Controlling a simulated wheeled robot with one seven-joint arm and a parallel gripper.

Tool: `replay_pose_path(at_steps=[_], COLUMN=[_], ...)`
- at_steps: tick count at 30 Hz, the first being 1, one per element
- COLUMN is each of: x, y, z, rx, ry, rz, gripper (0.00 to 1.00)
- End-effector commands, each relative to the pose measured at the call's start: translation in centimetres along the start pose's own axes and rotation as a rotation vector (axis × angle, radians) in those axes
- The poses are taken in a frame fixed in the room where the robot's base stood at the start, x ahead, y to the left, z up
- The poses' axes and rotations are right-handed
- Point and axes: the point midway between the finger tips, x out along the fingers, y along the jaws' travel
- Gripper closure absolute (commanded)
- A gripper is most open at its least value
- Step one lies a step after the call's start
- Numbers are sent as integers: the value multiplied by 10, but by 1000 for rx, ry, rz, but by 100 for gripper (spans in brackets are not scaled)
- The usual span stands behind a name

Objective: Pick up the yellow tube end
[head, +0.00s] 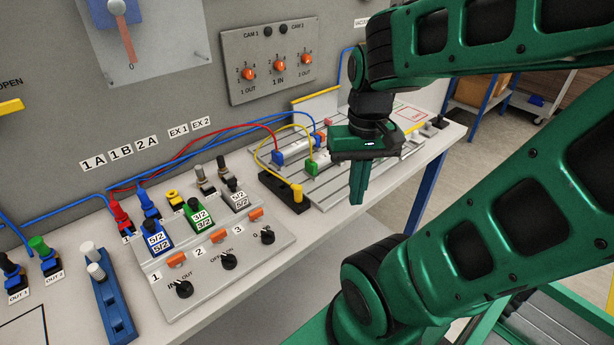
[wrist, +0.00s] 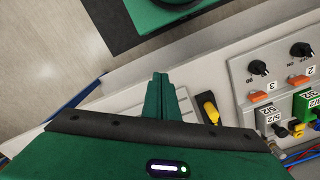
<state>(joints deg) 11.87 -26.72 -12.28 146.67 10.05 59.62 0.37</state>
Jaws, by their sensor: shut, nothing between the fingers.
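In the wrist view the yellow tube end (wrist: 211,112) lies just right of my fingers. My gripper (head: 358,188) is shut and empty, pointing down to the right of the yellow tube end and apart from it. Its closed green fingers also show in the wrist view (wrist: 161,82).
The sloped valve panel (head: 205,262) with knobs and labelled valves is left of the holder. A slotted plate (head: 330,178) with blue and green fittings lies behind my gripper. Red (head: 215,127) and blue (head: 225,120) tubes cross the bench. The bench's front edge is close to my gripper.

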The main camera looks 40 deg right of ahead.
Motion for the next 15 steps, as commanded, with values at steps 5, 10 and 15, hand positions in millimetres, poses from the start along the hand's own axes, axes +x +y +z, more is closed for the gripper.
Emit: replay_pose_path(at_steps=[5, 10, 15], x=[0, 0, 0], y=[0, 0, 0], z=[0, 0, 0], rx=[-1, -1, 0], ry=[0, 0, 0], rz=[0, 0, 0], gripper=[100, 100, 88])
